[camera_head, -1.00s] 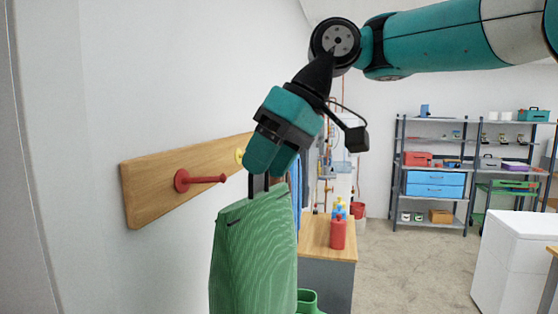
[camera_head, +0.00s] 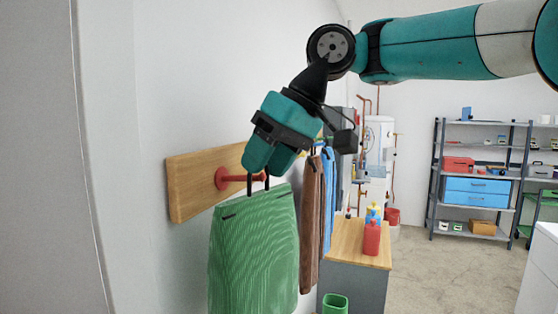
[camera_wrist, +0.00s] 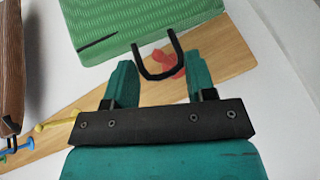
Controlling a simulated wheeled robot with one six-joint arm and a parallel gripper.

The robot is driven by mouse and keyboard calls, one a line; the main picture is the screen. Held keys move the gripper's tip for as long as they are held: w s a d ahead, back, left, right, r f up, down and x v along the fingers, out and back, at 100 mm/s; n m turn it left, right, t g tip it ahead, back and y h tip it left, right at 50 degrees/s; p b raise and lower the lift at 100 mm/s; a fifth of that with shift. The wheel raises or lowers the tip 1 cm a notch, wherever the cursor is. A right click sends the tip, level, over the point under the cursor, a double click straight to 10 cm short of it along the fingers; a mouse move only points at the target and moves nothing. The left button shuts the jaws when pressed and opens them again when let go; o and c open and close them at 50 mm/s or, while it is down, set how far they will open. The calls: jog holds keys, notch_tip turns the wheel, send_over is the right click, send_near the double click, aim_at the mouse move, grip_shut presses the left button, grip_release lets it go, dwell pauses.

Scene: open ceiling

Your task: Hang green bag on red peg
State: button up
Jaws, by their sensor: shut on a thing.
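The green bag (camera_head: 255,245) hangs below my gripper (camera_head: 268,165) by a thin black loop handle. My gripper is shut on this handle. In the wrist view the bag (camera_wrist: 140,22) is at the top, and its handle (camera_wrist: 160,72) lies between the fingers (camera_wrist: 162,82). The red peg (camera_head: 224,179) sticks out from the wooden board on the wall, its tip meeting the handle in the picture. In the wrist view the red peg (camera_wrist: 167,64) shows behind the handle. I cannot tell whether the peg passes through the loop.
A brown bag (camera_head: 312,225) and a blue bag (camera_head: 328,190) hang right of the green one. The wooden board (camera_head: 190,188) also bears a yellow peg (camera_wrist: 56,124). A wooden-topped cabinet (camera_head: 345,245) with bottles stands beyond. A green bin (camera_head: 335,304) is below.

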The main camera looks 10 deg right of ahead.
jog(key=shift+w+a, duration=0.45)
jog(key=shift+a, duration=0.3)
jog(key=shift+w+a+f, duration=0.3)
jog(key=shift+a+f, duration=0.15)
jog(key=shift+f, duration=0.1)
jog(key=o, duration=1.5)
jog(key=shift+p+v, duration=5.55)
jog(key=shift+v, duration=3.15)
